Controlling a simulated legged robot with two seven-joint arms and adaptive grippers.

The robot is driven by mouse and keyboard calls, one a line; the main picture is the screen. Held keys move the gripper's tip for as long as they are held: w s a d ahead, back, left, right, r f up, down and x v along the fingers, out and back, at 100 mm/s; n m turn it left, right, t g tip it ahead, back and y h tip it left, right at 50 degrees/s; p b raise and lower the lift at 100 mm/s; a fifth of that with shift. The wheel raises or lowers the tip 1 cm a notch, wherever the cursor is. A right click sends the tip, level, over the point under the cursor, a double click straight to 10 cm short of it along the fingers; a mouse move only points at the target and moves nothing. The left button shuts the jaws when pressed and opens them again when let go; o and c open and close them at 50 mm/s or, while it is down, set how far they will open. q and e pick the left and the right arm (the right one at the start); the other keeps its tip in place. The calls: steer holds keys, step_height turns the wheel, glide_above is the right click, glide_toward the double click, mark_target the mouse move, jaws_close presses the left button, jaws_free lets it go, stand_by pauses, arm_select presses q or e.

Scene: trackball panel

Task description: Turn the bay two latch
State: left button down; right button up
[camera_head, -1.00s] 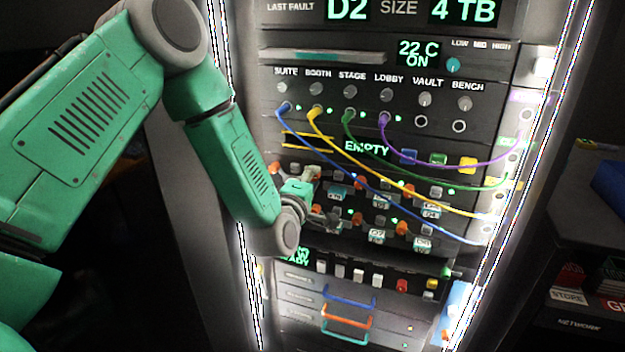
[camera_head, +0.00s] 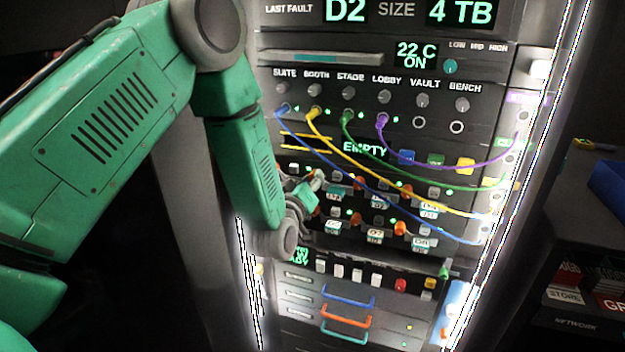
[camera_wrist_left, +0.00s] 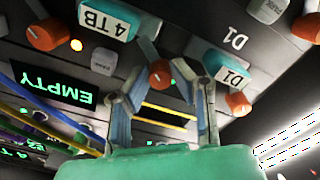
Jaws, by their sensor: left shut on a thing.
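The rack's upper drive row has orange latches beside teal tags. In the left wrist view, which is upside down, an orange latch (camera_wrist_left: 160,73) sits between the D1 tag (camera_wrist_left: 231,76) and the 4 TB tag (camera_wrist_left: 107,20). My left gripper (camera_wrist_left: 163,78) has its fingertips closed in around this latch and is shut on it. In the head view my left gripper (camera_head: 314,184) is at the left end of the drive rows, partly hidden by its own wrist. The latch number cannot be read. My right gripper is not in view.
Blue, yellow, green and purple cables (camera_head: 430,165) hang across the panel just above and right of my gripper. Another orange latch (camera_wrist_left: 238,104) is close beside it. Drawers with coloured handles (camera_head: 348,297) lie below. Bright light strips edge the rack.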

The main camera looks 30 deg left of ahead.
arm_select(q)
steer(key=shift+s+f+m, duration=0.15)
steer(key=shift+f+m, duration=0.25)
steer(key=shift+m, duration=0.3)
steer(key=c, duration=1.4)
jaws_free()
steer(key=shift+r, duration=0.15)
steer(key=v, duration=1.1)
steer(key=shift+s, duration=0.3)
